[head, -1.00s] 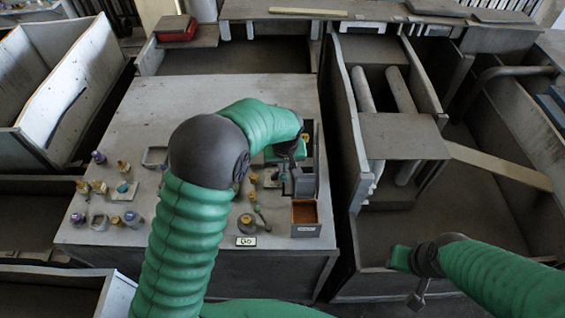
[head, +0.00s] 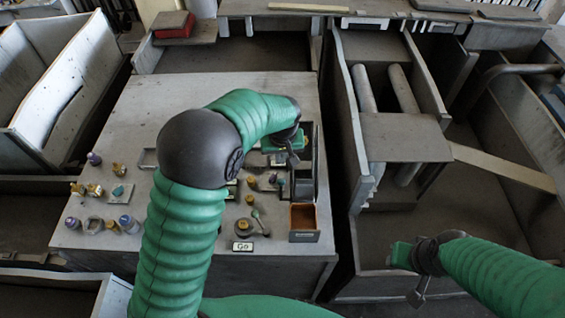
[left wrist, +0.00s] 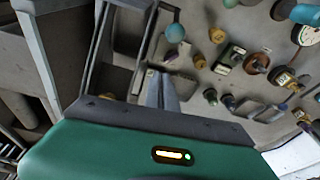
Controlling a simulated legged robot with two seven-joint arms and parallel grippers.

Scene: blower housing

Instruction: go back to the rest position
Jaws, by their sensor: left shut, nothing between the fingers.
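My left gripper (head: 292,158) is above the right edge of the grey table (head: 120,255), over the dark bins there. In the left wrist view its fingers (left wrist: 162,95) are together with nothing held between them. A teal ball (left wrist: 174,33) shows just beyond the fingertips, apart from them. My right gripper (head: 418,296) hangs at the lower right, in front of the grey bins. Its fingers are too small to tell open from shut.
An orange-lined box (head: 304,219) stands at the table's right edge, near a "Go" label (head: 243,246). Several small knobs and fittings (head: 125,222) are on the table's left part. A grey panel (head: 405,137) and deep bins lie to the right.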

